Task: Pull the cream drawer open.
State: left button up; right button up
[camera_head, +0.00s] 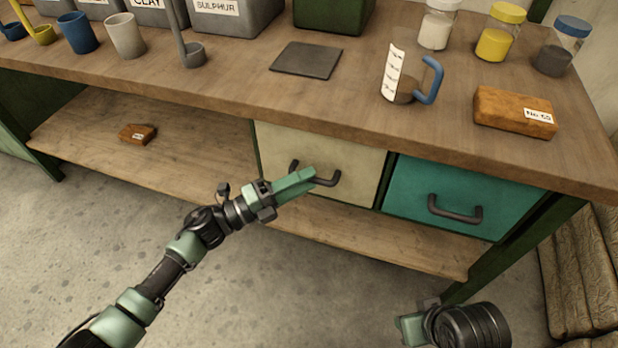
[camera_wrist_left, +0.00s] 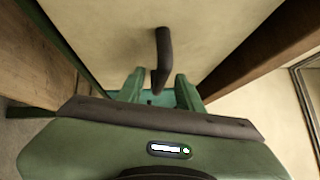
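The cream drawer (camera_head: 345,157) sits shut under the workbench, left of a teal drawer. Its dark bar handle (camera_head: 327,181) is partly covered by my left gripper (camera_head: 311,174). In the left wrist view, the cream front (camera_wrist_left: 105,35) fills the upper middle and the handle (camera_wrist_left: 164,50) runs down between the two green fingers of my left gripper (camera_wrist_left: 158,88). The fingers are apart, with a gap showing on both sides of the handle. My right gripper (camera_head: 408,328) is low at the bottom right, away from the drawers; its finger opening cannot be made out.
The teal drawer (camera_head: 460,190) is shut. A measuring jug (camera_head: 405,85), an orange brick (camera_head: 514,111), a dark square plate (camera_head: 307,60) and several jars and cups stand on the bench top (camera_head: 230,85). A small brick (camera_head: 138,134) lies on the lower shelf (camera_head: 185,150). Padded sacks (camera_head: 580,270) stand at right.

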pick_arm(q)
jog(key=shift+x, duration=0.8)
grip_shut()
dwell(0.9)
